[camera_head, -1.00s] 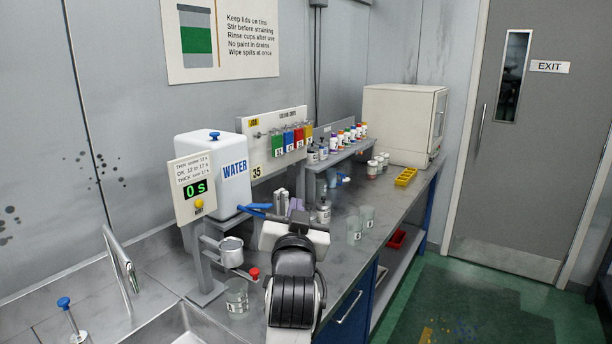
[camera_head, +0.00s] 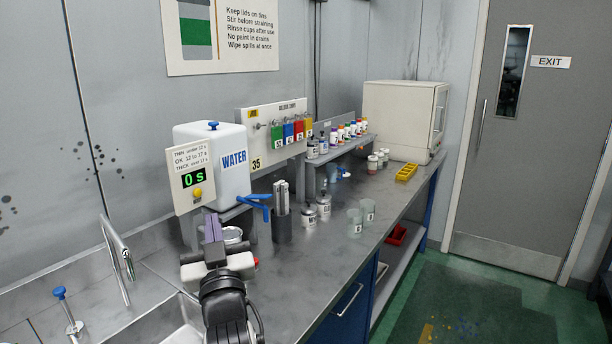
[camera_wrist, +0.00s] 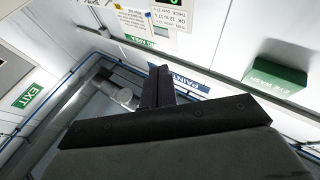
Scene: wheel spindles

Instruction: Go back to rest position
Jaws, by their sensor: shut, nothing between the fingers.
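My gripper (camera_head: 213,228) is shut and empty in the camera_head view. It is above the front of the counter, between the sink and the timer stand, with its dark purple fingers pointing up in the picture. In the wrist view its two fingers (camera_wrist: 158,86) lie together with nothing between them. The wrist view looks up at the walls and ceiling pipes. A small metal cup (camera_head: 233,235) shows just behind and to the right of the fingers, partly hidden by my gripper; I cannot tell whether they touch.
The timer panel (camera_head: 191,180) reads 0 s beside the white water tank (camera_head: 225,165) with its blue tap lever (camera_head: 257,201). A dark holder (camera_head: 282,226), a tin (camera_head: 308,218) and clear cups (camera_head: 355,222) stand to the right. The sink (camera_head: 165,325) is at front left.

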